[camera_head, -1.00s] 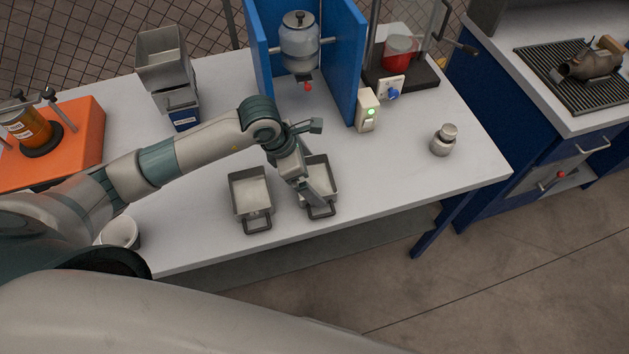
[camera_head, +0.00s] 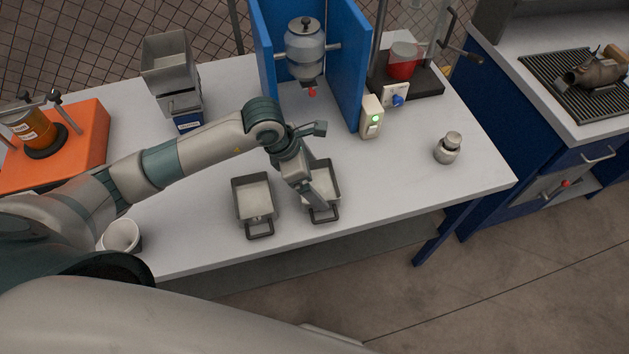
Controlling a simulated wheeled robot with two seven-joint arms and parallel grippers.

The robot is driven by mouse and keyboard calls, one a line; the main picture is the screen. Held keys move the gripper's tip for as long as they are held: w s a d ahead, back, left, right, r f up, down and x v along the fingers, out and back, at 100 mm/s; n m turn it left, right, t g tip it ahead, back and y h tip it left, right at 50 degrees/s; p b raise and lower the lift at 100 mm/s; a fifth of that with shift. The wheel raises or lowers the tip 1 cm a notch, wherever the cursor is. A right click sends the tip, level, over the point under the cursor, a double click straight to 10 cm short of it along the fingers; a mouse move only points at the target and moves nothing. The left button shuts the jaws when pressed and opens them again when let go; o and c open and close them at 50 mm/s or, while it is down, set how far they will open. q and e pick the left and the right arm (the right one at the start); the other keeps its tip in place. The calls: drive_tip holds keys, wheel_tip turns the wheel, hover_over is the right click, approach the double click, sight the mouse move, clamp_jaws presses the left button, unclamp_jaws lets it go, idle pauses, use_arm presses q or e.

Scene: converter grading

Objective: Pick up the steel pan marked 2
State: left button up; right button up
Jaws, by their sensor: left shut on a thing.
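Two small steel pans with handles stand side by side near the front edge of the white table. The left pan (camera_head: 254,193) is empty-looking and free of the gripper. My left gripper (camera_head: 320,204) reaches down over the right pan (camera_head: 331,180) and is shut on it near its front, handle side. The gripper hides part of this pan. I cannot read a number mark on either pan. The pan appears to be at table level; I cannot tell whether it is lifted. My right gripper is not in view.
A blue stand (camera_head: 344,80) with a hanging vessel (camera_head: 305,47) is behind the pans. A switch box (camera_head: 371,118), a small steel weight (camera_head: 447,148), a white cup (camera_head: 121,236), an orange unit (camera_head: 75,150) and a grey hopper (camera_head: 167,62) stand around. The table's right front is clear.

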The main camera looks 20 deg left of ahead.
use_arm(q)
drive_tip(key=shift+r, duration=0.35)
wheel_tip(320, 180, up, 2)
drive_tip(key=shift+w+r+b, duration=0.1)
drive_tip(key=shift+r+b, duration=0.15)
drive_tip(key=shift+b, duration=0.75)
drive_tip(key=s+d+r+b, duration=0.3)
drive_tip(key=s+d+r, duration=0.4)
drive_tip(key=s+d, duration=0.1)
drive_tip(key=shift+s+d, duration=0.15)
drive_tip(key=shift+s, duration=0.05)
